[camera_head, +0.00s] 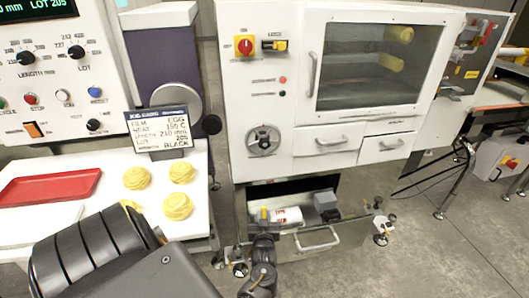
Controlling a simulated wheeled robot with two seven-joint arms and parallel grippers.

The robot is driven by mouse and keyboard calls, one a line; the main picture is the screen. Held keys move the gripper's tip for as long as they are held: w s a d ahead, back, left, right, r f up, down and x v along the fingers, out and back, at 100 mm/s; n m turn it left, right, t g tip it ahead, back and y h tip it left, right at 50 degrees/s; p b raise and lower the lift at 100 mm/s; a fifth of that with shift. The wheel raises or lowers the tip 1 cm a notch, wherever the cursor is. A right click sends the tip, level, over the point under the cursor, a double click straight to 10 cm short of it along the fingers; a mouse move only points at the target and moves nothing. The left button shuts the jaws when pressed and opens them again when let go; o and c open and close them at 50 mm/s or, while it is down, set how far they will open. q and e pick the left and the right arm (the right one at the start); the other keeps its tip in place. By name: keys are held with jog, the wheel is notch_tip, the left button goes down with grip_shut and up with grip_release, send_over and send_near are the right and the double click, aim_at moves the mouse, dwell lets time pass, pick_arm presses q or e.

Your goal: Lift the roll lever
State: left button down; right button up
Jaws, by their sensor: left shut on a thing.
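My left gripper (263,241) is at the bottom centre, in front of the open lower drawer (345,240). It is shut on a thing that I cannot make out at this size. A white roll with red print (288,216) lies in the drawer just beyond the gripper, beside a small orange-yellow part (264,214). I cannot tell which part is the roll lever. My right gripper is not in view.
The white machine (270,110) has a window, a handwheel (263,140) and a red-yellow switch (244,45). On the left, a white table (110,165) holds a red tray (50,187), yellow nests (178,205) and a sign (160,130). The floor at right (440,255) is clear.

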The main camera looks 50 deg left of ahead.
pick_arm(q)
jog(key=shift+s+f, duration=0.15)
jog(key=shift+f, duration=0.1)
jog(key=c, duration=1.3)
grip_release()
jog(key=shift+r, duration=0.15)
